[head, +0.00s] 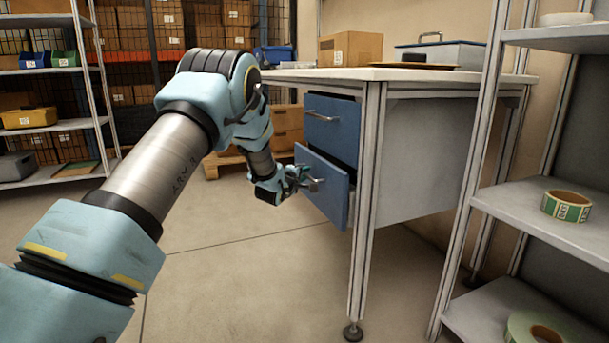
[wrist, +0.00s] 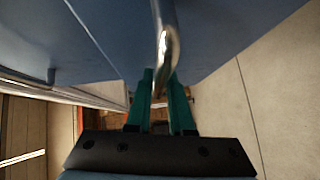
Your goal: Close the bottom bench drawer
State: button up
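The bench (head: 420,75) has two blue drawers under its top. The bottom drawer (head: 328,200) stands pulled out, its front clear of the frame. The top drawer (head: 331,128) sits above it, its front further back. My gripper (head: 300,178) is at the bottom drawer's front, from the left. In the wrist view, the two green fingers of my gripper (wrist: 161,85) lie close on either side of the metal handle (wrist: 163,40), with little gap. The blue drawer front (wrist: 225,35) fills the upper part of that view. The drawer's inside is mostly hidden.
A bench leg (head: 366,220) stands just right of the drawers. A shelf rack (head: 545,212) with tape reels is at the right. Another rack (head: 55,125) stands at the left. A cardboard box (head: 350,48) and a grey case (head: 440,53) are on the bench. The floor (head: 230,280) in front is clear.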

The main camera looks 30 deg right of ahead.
grip_shut()
dwell(1.0)
